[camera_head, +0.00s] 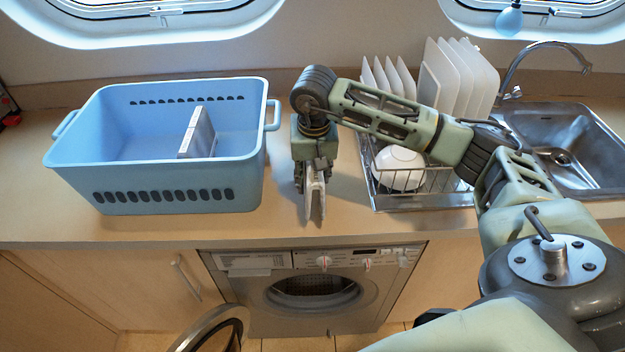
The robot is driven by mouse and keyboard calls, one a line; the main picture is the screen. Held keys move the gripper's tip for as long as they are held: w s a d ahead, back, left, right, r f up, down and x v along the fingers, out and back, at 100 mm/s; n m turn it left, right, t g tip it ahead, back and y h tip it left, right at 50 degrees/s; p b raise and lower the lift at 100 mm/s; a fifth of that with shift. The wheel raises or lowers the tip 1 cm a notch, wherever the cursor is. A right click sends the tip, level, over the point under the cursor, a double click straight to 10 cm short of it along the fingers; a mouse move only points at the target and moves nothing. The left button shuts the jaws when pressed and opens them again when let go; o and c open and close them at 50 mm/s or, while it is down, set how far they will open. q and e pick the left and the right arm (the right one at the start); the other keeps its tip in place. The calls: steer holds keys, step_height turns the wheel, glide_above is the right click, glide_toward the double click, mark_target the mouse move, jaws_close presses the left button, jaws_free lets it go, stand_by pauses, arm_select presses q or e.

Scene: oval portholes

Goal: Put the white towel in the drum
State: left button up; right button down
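My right gripper (313,178) points down above the counter, between the blue basket and the dish rack. It is shut on a thin white folded piece, which looks like the white towel (316,200); its lower edge hangs near the counter top, and I cannot tell if it touches. The drum (310,286) shows through the round opening of the washing machine (262,318) under the counter. The machine's door (212,332) is swung open to the left. My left gripper is out of view.
The blue basket (170,186) stands on the counter at left, with a grey-white folded piece (197,134) upright inside. A dish rack (425,200) with white plates (460,75) and a white bowl (398,167) stands at right, beside the sink (570,140). The counter's front edge overhangs the machine.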

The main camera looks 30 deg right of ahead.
step_height(320, 180, down, 4)
steer(key=shift+a+r+p, duration=0.1)
steer(key=shift+r+p, duration=0.15)
steer(key=shift+p, duration=0.65)
steer(key=shift+f, duration=0.25)
steer(key=shift+f+b, duration=0.15)
steer(key=shift+b, duration=0.2)
steer(key=c, duration=1.2)
jaws_free()
